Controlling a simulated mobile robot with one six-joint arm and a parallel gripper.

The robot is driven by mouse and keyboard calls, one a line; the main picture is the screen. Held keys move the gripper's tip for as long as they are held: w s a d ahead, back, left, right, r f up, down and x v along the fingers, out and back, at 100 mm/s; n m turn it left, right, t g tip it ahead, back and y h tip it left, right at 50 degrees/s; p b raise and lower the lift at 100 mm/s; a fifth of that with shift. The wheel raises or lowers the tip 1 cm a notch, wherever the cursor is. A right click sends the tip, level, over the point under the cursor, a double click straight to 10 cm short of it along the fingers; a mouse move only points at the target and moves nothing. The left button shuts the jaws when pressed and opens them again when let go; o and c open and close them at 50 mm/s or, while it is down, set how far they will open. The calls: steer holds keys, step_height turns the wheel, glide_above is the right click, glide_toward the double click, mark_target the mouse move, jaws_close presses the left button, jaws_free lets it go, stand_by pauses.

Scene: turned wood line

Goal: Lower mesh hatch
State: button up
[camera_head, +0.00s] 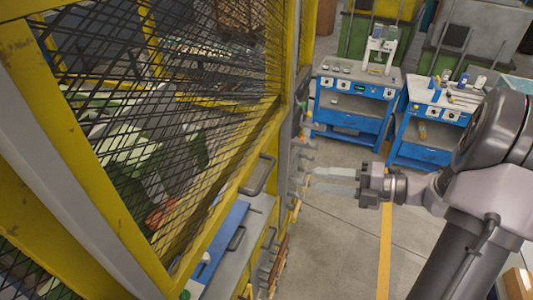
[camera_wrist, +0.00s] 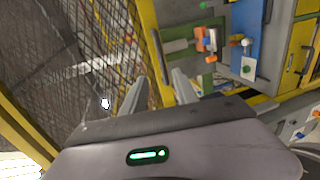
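The mesh hatch (camera_head: 200,110) fills the left of the head view, a dark wire mesh in a scuffed yellow frame. It appears raised and tilted over a grey work surface. A dark bar handle (camera_head: 260,175) is on its lower right edge. My gripper (camera_head: 335,181) is to the right of the handle, apart from it, with its two pale fingers separated and nothing between them. In the wrist view the fingers (camera_wrist: 158,92) point toward the hatch's yellow edge, with mesh (camera_wrist: 80,50) at left. Whether a finger touches the frame cannot be told there.
Under the hatch are a blue panel (camera_head: 222,235) and a second dark handle (camera_head: 237,239). Several knobs and fittings line the cabinet's right side. Two blue workbenches (camera_head: 350,105) (camera_head: 430,135) stand at the back. Open floor (camera_head: 345,240) lies between the cabinet and my arm.

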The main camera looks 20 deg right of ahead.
mark_target(265, 173)
steer(key=p+x, duration=0.2)
steer(key=x, duration=1.4)
steer(key=shift+s+a+f, duration=0.1)
steer(key=shift+f, duration=0.05)
jaws_close()
stand_by(0.4)
